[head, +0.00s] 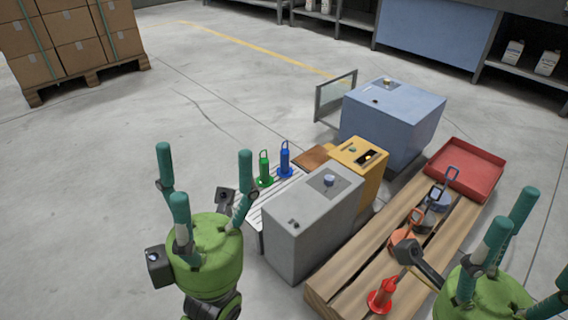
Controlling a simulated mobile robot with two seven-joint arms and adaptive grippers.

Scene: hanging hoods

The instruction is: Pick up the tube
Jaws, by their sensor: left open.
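I cannot tell for certain which thing is the tube. A green tube-like piece (264,171) and a blue one (285,161), each with a loop on top, stand upright on a pale slatted rack (277,196).
A grey box (312,224), a yellow box (370,165) and a blue-grey box (393,119) stand beside the rack. Open floor lies left.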

